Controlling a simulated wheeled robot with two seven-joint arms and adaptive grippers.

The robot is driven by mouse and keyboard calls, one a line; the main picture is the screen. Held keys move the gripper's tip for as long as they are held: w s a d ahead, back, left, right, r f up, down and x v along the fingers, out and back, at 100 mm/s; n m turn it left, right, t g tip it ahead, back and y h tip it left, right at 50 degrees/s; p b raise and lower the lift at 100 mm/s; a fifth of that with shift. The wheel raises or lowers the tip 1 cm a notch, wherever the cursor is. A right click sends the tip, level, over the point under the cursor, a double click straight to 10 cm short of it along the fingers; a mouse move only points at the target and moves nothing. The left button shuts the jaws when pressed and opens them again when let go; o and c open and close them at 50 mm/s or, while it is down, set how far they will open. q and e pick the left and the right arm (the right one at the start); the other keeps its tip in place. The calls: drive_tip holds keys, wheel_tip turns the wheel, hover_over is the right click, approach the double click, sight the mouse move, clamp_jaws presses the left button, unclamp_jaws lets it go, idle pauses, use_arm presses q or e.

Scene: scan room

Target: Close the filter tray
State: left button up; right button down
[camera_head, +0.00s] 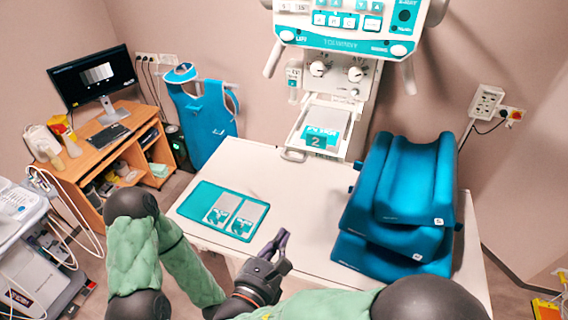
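The filter tray (297,146) sticks out toward me from the white machine at the back of the table. It carries teal-and-white plates, one marked "2", and has a loop handle at its front.
A teal mat (200,194) with two small plates lies left on the white table (300,192). Stacked blue cushions (398,240) stand at the right. The white machine's panel (345,25) hangs above the tray. The table between my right gripper and the tray is clear.

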drive_tip(key=s+a+r+t+y+p, duration=0.1)
drive_tip(key=s+a+r+t, duration=0.2)
drive_tip(key=r, duration=0.6)
use_arm(q)
wheel_tip(320, 180, up, 6)
drive_tip(key=p, duration=0.4)
drive_tip(key=shift+f, duration=0.1)
use_arm(e)
drive_tip(key=x, duration=1.4)
drive_tip(key=shift+w+a+n, duration=0.2)
drive_tip(key=shift+w+n, duration=0.1)
drive_tip(key=shift+n, duration=0.1)
